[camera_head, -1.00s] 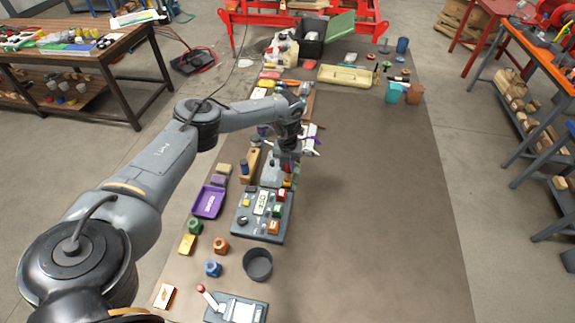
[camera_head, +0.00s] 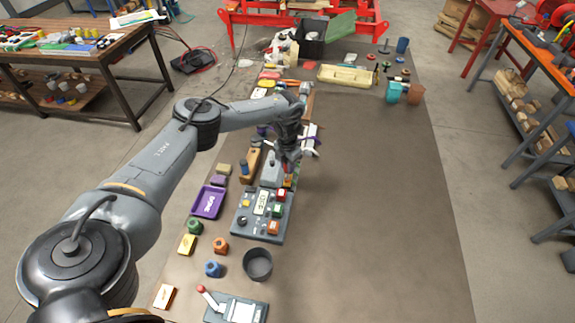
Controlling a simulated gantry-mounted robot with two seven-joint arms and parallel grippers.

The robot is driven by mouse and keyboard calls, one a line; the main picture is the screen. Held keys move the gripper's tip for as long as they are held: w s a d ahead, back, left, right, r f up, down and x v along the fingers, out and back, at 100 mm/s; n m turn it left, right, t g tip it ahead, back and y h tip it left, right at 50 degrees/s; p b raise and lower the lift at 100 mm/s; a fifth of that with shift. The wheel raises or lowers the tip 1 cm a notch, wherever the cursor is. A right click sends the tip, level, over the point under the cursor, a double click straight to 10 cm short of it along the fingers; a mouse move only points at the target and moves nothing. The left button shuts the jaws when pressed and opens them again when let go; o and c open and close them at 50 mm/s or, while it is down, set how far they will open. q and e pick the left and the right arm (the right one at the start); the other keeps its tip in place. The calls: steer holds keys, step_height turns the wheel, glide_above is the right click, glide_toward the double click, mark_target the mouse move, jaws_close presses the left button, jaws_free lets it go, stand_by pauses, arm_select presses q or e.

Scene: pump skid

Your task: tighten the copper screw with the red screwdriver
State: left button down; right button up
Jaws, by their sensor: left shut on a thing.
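My left gripper (camera_head: 290,158) is over the row of parts in the middle of the table, pointing down. It is shut on a red-handled tool, which looks like the red screwdriver (camera_head: 294,154); only a little red shows between the fingers. The tool's tip is above or at a small grey block (camera_head: 271,172) behind the control panel; I cannot tell whether it touches anything. I cannot make out the copper screw, which is too small or hidden by the gripper. My right gripper is not in view.
A grey control panel (camera_head: 244,224) with coloured buttons stands just in front. A purple tray (camera_head: 208,202), coloured knobs, a dark cup (camera_head: 258,264) and a red-lever box (camera_head: 238,308) lie nearby.

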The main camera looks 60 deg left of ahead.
arm_select(q)
steer(key=shift+m, duration=0.4)
steer(key=shift+r, duration=0.1)
steer(key=shift+r, duration=0.15)
steer(key=shift+r+p, duration=2.3)
